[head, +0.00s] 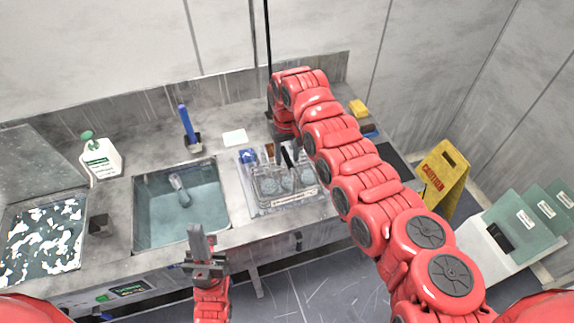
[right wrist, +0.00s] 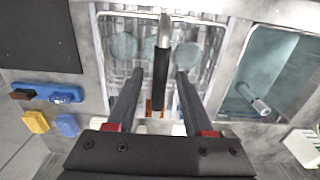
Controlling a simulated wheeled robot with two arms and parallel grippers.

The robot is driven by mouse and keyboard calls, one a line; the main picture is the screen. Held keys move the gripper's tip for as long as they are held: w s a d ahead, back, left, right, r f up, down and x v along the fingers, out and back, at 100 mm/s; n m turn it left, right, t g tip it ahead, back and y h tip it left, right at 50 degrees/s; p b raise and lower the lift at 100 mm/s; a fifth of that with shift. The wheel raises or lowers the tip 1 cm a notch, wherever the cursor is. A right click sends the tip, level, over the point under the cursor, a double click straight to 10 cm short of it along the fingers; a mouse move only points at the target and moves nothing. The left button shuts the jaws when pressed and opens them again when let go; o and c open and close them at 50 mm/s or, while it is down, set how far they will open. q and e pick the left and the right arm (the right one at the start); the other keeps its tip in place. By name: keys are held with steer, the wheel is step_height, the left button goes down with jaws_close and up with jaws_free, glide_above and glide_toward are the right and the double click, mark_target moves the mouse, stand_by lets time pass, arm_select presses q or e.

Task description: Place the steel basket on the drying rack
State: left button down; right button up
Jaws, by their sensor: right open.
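The steel basket (head: 262,186) is a wire basket holding round pale discs, on the counter right of the sink. In the right wrist view the basket (right wrist: 205,32) has an upright handle (right wrist: 162,62) with a dark grip. My right gripper (head: 286,156) is above the basket. In the right wrist view its open fingers (right wrist: 157,92) are on either side of the handle, with gaps showing. I cannot clearly make out the drying rack. My left gripper (head: 198,243) is in front of the counter, away from the basket; its jaw opening is unclear.
The water-filled sink (head: 205,225) holds a grey cylindrical object (head: 180,190). A foam-covered basin (head: 45,240) is at far left. A white bottle (head: 101,160), blue-handled tool (head: 187,122) and white card (head: 235,137) stand or lie behind. A yellow caution sign (head: 441,178) stands right.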

step_height(320, 180, up, 7)
steer(key=shift+f+b, duration=0.15)
steer(key=shift+b, duration=0.9)
steer(key=shift+r, duration=0.6)
steer(key=shift+s, duration=0.1)
